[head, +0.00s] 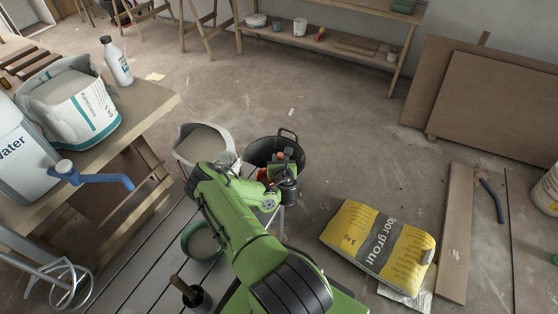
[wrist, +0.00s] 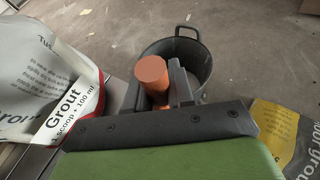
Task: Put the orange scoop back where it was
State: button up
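The orange scoop (wrist: 152,73) shows in the wrist view as a short orange cylinder with a flat round end turned up toward the camera. My gripper (wrist: 156,92) has its grey fingers on either side of it and is shut on it. In the head view small orange parts of the scoop (head: 262,175) show beside the dark gripper, mostly hidden by it. The gripper is in front of the black bucket (head: 262,148) and right of the open grout bag (head: 203,143), which also shows in the wrist view (wrist: 45,75). The rest of the scoop is hidden.
A yellow floor grout bag (head: 375,243) lies on the floor to the right. A wooden table (head: 150,103) at left bears a water container (head: 22,150), a Kalkzement bag (head: 75,103) and a white bottle (head: 117,62). Bare floor lies behind the bucket.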

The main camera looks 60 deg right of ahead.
jog(key=o, duration=0.4)
